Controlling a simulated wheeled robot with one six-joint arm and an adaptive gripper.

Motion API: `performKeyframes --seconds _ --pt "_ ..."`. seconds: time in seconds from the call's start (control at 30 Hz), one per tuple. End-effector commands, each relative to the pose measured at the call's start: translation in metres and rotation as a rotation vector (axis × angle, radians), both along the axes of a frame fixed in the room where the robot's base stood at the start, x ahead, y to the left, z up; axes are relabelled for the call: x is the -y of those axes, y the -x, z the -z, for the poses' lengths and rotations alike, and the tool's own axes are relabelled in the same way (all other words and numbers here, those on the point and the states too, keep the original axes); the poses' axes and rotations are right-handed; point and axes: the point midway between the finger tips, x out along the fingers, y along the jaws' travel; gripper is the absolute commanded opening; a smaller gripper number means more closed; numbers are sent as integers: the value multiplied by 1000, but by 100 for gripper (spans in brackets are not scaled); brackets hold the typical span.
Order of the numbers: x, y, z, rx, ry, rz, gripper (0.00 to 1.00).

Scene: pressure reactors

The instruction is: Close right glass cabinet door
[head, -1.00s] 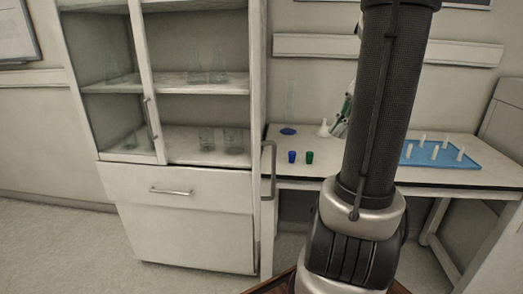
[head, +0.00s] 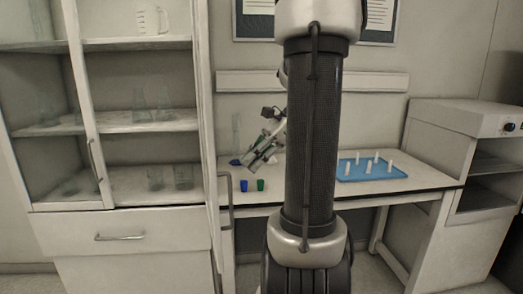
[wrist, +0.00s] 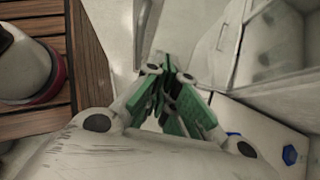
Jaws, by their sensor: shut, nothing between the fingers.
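The white glass cabinet (head: 120,43) stands at the left in the head view. Its left glass door (head: 45,110) is across the left opening. The right door (head: 206,130) stands open, seen nearly edge-on, with its handle (head: 227,200) facing right; the right shelves are uncovered. My gripper (head: 262,150) is right of that door, partly hidden by my arm. In the wrist view, my gripper (wrist: 172,85) has green finger pads close together and holds nothing. A metal handle (wrist: 143,30) shows just beyond its tips; I cannot tell whether they touch.
A white table (head: 405,184) stands right of the cabinet, with blue (head: 244,185) and green (head: 260,184) cups and a blue tray (head: 371,174) of white pegs. A white appliance (head: 465,120) is at the far right. Glassware (head: 164,97) stands on the cabinet shelves.

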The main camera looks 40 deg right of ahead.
Motion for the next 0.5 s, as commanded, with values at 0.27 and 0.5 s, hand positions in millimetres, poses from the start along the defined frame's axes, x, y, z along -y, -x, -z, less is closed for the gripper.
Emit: performKeyframes --seconds 0.27,0.5 --pt "-40 -17 23 1 1 -4 0" --pt "-57 -25 23 0 0 -1 0"
